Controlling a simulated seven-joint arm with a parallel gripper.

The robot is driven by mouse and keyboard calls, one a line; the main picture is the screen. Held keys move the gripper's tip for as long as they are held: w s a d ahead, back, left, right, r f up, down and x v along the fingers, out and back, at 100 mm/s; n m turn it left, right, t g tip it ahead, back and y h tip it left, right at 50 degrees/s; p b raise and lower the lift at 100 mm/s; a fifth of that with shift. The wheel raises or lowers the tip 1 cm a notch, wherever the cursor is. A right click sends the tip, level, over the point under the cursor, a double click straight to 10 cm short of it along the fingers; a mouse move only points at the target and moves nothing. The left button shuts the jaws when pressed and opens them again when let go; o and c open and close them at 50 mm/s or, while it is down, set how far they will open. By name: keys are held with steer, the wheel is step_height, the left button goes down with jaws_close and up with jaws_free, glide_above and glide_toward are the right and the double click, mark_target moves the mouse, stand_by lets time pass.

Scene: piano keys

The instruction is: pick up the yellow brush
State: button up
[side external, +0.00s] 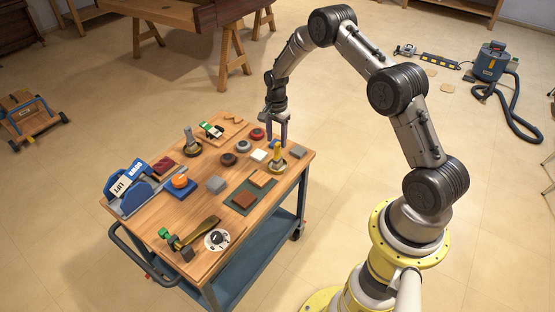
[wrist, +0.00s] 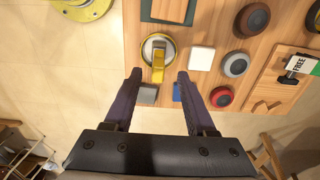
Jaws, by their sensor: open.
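My gripper (side external: 276,142) is open and points down just behind the brush in the side view. In the wrist view the two dark fingers of my gripper (wrist: 159,75) lie either side of the lower part of the handle, with gaps on both sides. Nothing is held.
Close by are a white block (wrist: 202,58), a small blue piece (wrist: 177,92), a grey block (wrist: 146,95) and round pucks (wrist: 236,64). A green mat (side external: 238,204) with wooden blocks lies in front.

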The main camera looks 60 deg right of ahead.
mark_target(278, 151)
steer(key=shift+s+d+f, duration=0.1)
steer(key=shift+s+f, duration=0.05)
steer(key=shift+f, duration=3)
jaws_close()
